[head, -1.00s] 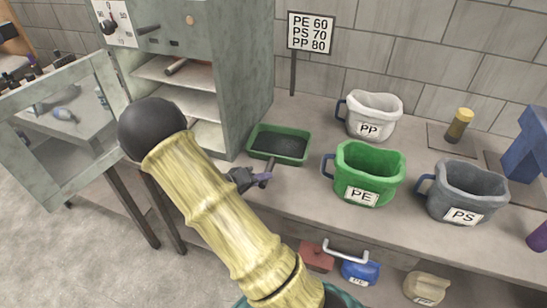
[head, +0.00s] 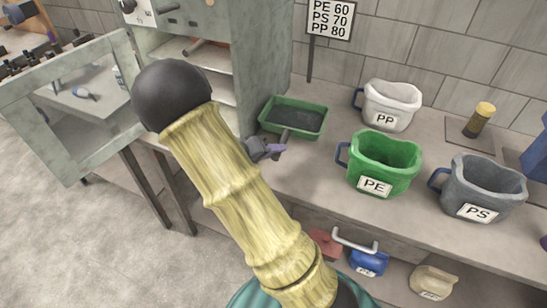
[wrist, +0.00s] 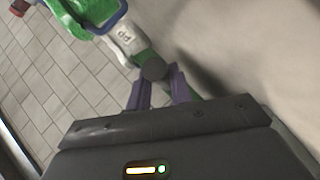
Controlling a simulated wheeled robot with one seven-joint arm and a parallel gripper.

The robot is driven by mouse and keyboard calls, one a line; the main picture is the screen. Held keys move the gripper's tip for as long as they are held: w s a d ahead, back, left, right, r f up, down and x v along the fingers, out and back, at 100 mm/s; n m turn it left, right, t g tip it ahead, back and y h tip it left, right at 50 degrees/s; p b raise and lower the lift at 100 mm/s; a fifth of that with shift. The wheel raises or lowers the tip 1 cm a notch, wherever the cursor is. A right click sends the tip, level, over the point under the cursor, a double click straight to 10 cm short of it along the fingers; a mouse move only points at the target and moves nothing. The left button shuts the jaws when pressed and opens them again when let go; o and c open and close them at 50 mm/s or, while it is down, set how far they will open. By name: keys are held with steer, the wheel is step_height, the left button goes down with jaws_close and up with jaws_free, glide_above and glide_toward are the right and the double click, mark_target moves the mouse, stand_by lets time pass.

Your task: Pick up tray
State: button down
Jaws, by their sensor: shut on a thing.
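The green tray (head: 270,125) with a dark inside is in the head view, right of the grey cabinet. A short dark handle (head: 285,135) sticks out from its near side. My gripper (head: 276,148) is at this handle and shut on it. The tray looks roughly level and appears raised slightly off the bench, though the gap under it is hard to see. In the wrist view my purple fingers (wrist: 165,92) close around the handle, whose round dark end (wrist: 153,68) shows between them. A green strip of the tray (wrist: 147,53) shows behind it; most of the tray is hidden there.
The grey cabinet (head: 185,80) stands close on the tray's left, its door (head: 75,110) open. The white PP bucket (head: 390,103), green PE bucket (head: 385,162) and grey PS bucket (head: 480,185) stand on the right. A sign (head: 333,20) stands behind.

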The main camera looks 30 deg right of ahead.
steer(key=shift+r, duration=2.25)
